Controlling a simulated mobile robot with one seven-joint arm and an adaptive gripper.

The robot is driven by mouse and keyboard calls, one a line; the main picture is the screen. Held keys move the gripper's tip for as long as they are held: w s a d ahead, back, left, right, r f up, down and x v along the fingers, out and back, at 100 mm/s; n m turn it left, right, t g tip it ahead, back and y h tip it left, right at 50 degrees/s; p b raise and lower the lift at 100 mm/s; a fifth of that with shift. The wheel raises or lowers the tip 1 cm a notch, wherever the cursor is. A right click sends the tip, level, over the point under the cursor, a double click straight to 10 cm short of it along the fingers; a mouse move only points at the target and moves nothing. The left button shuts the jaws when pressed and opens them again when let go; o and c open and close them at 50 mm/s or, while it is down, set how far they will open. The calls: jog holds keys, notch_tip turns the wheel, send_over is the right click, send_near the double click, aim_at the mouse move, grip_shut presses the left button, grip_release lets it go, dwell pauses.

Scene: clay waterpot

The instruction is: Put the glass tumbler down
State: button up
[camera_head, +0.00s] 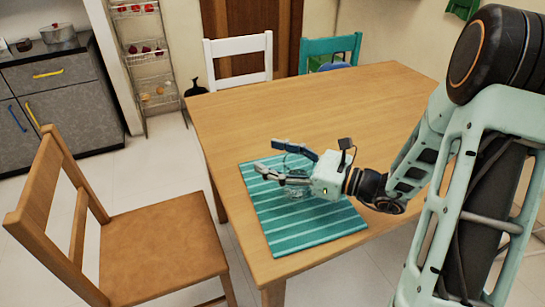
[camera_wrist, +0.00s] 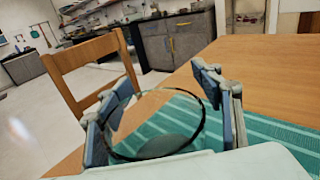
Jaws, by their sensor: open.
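The clear glass tumbler (camera_head: 295,191) is at the teal striped mat (camera_head: 310,234) on the wooden table, partly hidden under my gripper (camera_head: 269,158). It appears upright and seems to stand on the mat. My gripper is open, with its fingers on either side of the tumbler. In the wrist view, the tumbler's round rim (camera_wrist: 152,158) shows between the two spread fingers of my gripper (camera_wrist: 160,92). I cannot tell whether a finger still touches the glass.
The wooden table (camera_head: 330,105) is clear beyond the mat. A wooden chair (camera_head: 150,245) stands at the left of the table. A white chair (camera_head: 239,60) and a teal chair (camera_head: 331,46) stand at the far side.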

jog(key=p+v, duration=0.1)
jog(key=v, duration=1.1)
jog(key=shift+p, duration=0.4)
